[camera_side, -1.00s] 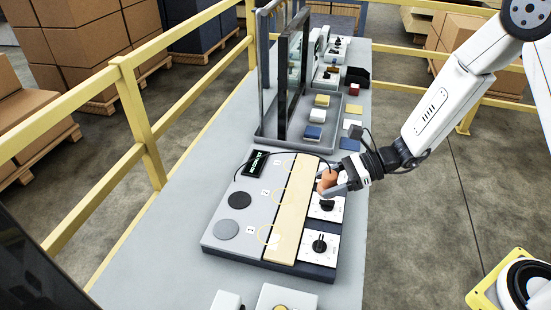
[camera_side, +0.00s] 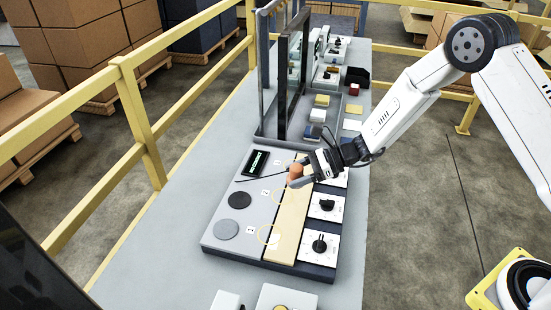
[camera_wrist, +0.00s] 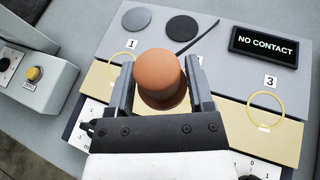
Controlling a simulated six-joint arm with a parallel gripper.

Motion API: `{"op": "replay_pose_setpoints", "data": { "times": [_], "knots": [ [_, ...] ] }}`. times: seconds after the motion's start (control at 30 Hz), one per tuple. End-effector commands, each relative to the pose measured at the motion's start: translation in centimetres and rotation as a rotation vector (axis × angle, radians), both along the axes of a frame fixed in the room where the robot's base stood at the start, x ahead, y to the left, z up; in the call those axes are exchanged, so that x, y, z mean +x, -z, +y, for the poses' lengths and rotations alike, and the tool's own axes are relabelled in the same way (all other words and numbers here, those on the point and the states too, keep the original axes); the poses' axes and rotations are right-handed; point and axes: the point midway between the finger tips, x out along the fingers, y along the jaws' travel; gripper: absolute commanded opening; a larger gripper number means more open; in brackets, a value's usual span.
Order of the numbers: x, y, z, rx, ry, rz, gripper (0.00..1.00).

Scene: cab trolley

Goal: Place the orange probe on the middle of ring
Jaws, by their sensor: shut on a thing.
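The orange probe (camera_side: 295,172) is a rounded, knob-like piece held between the fingers of my gripper (camera_side: 299,179). In the wrist view the probe (camera_wrist: 160,76) fills the gap between both fingertips (camera_wrist: 160,84). It appears over the tan strip (camera_side: 285,222); its underside and any gap below are hidden. Ring 1 (camera_side: 258,235), a thin yellow outline, shows at the strip's near end. The wrist view shows ring 1 at left and ring 3 (camera_wrist: 249,112) at right, both empty. The middle ring, by label 2 (camera_side: 265,191), is mostly hidden by the probe and gripper.
A black display (camera_wrist: 264,46) reads "NO CONTACT". Dark (camera_side: 239,200) and grey (camera_side: 226,230) discs lie on the panel's left. Dial modules (camera_side: 320,245) line its right side. A grey tray with an upright dark frame (camera_side: 293,75) stands behind. A yellow rail (camera_side: 140,120) runs along the left.

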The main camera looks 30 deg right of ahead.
Motion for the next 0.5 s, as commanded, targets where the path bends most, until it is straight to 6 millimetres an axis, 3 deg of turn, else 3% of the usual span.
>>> {"op": "replay_pose_setpoints", "data": {
  "times": [0.3,0.5],
  "knots": [
    [2.6,3.6,0.7,0.0,-0.001,0.003,0.0],
    [3.7,4.7,0.9,0.0,-0.001,0.001,0.0]
  ]
}}
